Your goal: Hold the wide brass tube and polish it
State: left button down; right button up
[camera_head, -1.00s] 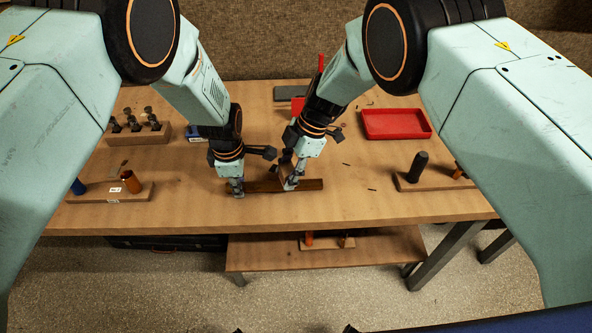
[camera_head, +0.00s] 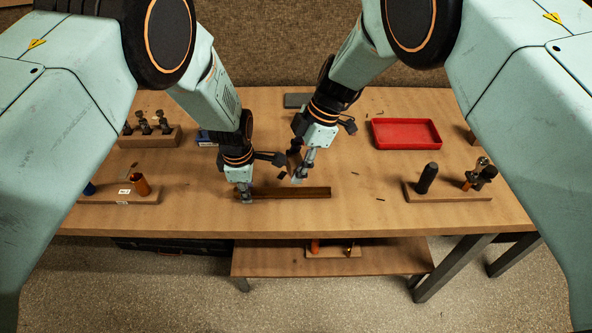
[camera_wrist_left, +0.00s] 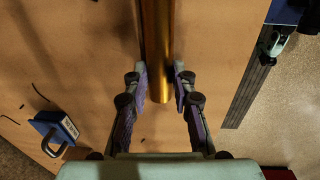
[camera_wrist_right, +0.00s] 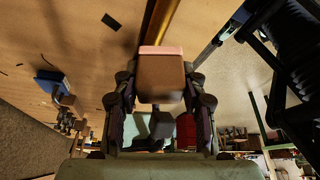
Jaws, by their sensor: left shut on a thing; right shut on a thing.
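The wide brass tube (camera_head: 300,193) lies crosswise near the front of the table in the head view. It shows golden in the left wrist view (camera_wrist_left: 158,50). My left gripper (camera_head: 244,198) is shut on its left end, with the tube between the two fingers (camera_wrist_left: 161,85). My right gripper (camera_head: 298,178) is just behind and above the tube's middle, shut on a brown block with a pink face (camera_wrist_right: 160,75). The tube passes behind that block in the right wrist view (camera_wrist_right: 163,20). I cannot tell whether the block touches the tube.
A red tray (camera_head: 435,146) lies at the back right. A rack of metal parts (camera_head: 148,140) stands at the back left. Wooden stands are at the left (camera_head: 105,198) and right (camera_head: 445,193), the right one with a black cylinder (camera_head: 426,178). Small dark bits lie around.

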jog(key=shift+r, duration=0.25)
jog(key=shift+r, duration=1.4)
pick_arm(q)
jog(key=c, duration=1)
grip_release()
jog(key=r, duration=0.8)
jog(key=s+r, duration=0.1)
jog(key=r, duration=0.3)
